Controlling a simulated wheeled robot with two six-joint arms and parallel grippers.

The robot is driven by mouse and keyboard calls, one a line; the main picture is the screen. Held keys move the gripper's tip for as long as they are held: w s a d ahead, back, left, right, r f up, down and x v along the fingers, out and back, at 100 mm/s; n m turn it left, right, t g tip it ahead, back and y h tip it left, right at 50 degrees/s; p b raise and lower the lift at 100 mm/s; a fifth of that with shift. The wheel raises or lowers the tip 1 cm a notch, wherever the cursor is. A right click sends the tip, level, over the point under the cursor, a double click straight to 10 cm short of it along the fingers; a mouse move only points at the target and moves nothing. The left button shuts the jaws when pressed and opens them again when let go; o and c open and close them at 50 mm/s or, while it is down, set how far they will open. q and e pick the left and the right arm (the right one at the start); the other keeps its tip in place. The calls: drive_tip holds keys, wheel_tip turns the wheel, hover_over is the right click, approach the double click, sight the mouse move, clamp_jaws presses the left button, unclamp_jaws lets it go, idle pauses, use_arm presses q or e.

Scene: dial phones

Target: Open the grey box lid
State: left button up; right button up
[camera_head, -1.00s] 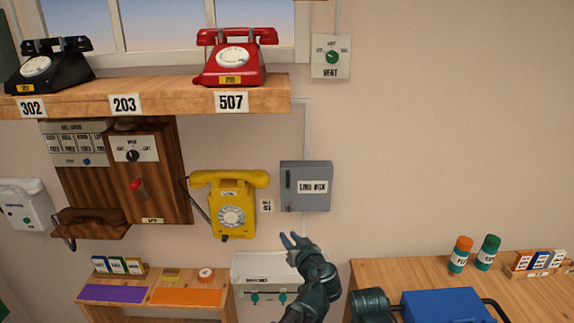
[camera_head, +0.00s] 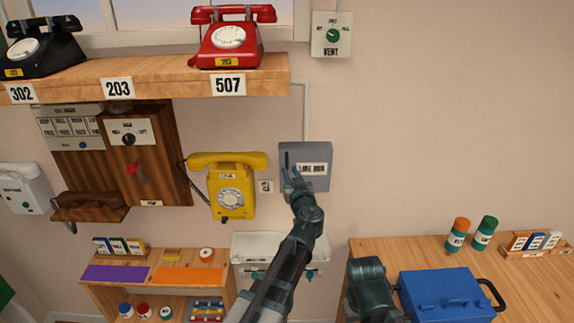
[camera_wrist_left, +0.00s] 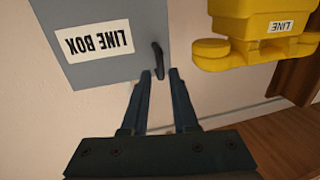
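The grey box (camera_head: 317,155) with a white "LINE BOX" label hangs on the wall, right of the yellow phone. Its lid looks shut. A dark upright handle (camera_wrist_left: 158,59) is on the lid's left side in the head view; the left wrist view shows the box upside down. My left gripper (camera_head: 290,177) is in front of the box's lower left part. In the left wrist view its two fingers (camera_wrist_left: 160,76) are apart, with the handle's lower end near or between their tips. I cannot tell if they touch it. My right gripper is not seen; only part of my right arm shows.
The yellow phone (camera_head: 231,190) is close on the left of the box, also in the left wrist view (camera_wrist_left: 262,40). A white wall unit (camera_head: 270,247) is below. A blue case (camera_head: 446,292) sits on the right wooden table (camera_head: 400,256). The wall right of the box is clear.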

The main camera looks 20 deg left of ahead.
sight(287, 165)
use_arm(q)
drive_tip(key=shift+x, duration=2.7)
clamp_jaws()
